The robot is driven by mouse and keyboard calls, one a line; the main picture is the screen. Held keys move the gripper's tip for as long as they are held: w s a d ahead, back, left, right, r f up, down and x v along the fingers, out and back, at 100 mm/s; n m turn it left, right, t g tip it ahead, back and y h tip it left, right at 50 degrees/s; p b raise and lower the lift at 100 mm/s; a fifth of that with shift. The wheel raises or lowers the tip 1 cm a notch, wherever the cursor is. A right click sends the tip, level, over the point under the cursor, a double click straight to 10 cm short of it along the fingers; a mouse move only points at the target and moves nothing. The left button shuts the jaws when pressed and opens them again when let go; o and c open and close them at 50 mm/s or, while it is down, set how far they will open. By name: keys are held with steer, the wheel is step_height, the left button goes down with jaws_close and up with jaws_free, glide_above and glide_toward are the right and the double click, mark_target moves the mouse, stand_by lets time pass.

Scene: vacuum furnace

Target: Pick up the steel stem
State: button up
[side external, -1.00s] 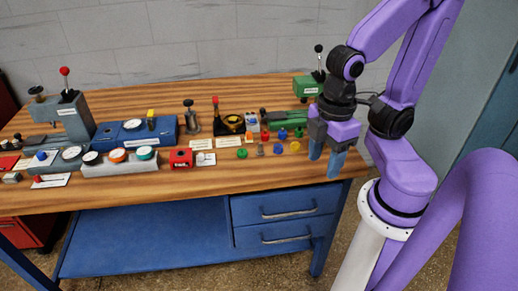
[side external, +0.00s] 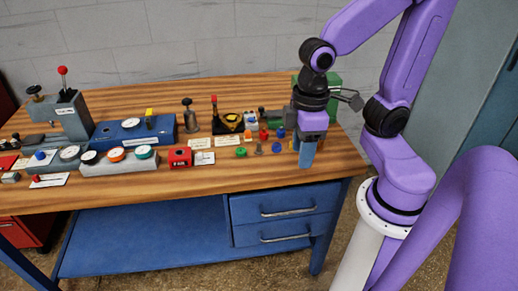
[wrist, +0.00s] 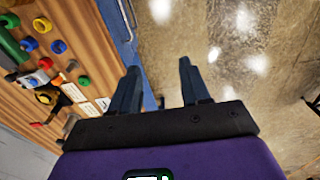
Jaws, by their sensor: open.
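The steel stem looks to be the small grey upright piece (side external: 259,149) on the wooden bench, between a green cap (side external: 241,152) and a blue cap (side external: 277,147).
Several coloured caps and small parts stand close around the stem. A red box (side external: 180,158) and white label cards (side external: 204,158) lie to its left. Gauges and a blue case (side external: 135,133) are further left. Bare wood (side external: 225,174) lies in front.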

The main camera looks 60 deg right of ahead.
steer(key=w+d+m, duration=0.1)
steer(key=w+m, duration=0.7)
steer(key=w, duration=0.1)
steer(key=m, duration=1.7)
glide_above(259, 144)
step_height(259, 144, down, 3)
steer(key=f, duration=1.7)
steer(key=shift+w+d, duration=0.2)
jaws_close()
